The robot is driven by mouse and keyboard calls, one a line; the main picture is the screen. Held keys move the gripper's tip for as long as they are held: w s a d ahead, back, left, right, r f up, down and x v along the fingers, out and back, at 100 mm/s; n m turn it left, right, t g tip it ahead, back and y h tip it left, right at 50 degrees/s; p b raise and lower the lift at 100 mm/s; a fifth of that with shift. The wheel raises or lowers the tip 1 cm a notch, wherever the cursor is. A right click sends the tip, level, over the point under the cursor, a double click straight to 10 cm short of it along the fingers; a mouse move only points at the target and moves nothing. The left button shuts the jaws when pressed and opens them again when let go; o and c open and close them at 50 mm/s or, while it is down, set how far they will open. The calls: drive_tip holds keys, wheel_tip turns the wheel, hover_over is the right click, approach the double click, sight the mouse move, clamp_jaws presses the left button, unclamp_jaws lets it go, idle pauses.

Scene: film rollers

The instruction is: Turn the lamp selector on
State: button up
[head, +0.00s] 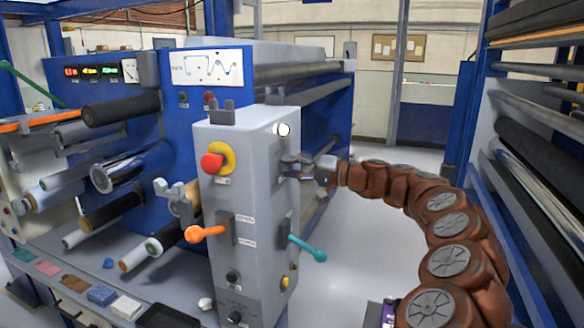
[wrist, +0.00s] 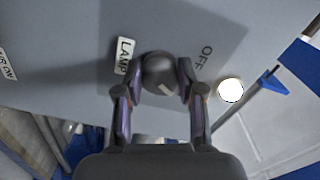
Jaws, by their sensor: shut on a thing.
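The lamp selector (wrist: 158,68) is a dark round knob on the grey panel, seen in the wrist view between the labels LAMP (wrist: 124,56) and OFF (wrist: 206,57). A pale mark shows on the knob's lower edge. My gripper (wrist: 160,90) has one finger on each side of the knob and is shut on it. In the head view my gripper (head: 291,168) is at the right face of the grey control box (head: 226,135), and the knob is mostly hidden there. A round white lamp (head: 283,129) sits above it; it looks bright in the wrist view (wrist: 230,90).
Rollers (head: 125,173) lie left. The floor (head: 355,235) right of the box is clear.

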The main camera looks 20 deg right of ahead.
drive_tip(key=o, duration=1.1)
drive_tip(key=shift+o, duration=0.2)
drive_tip(key=v, duration=1.2)
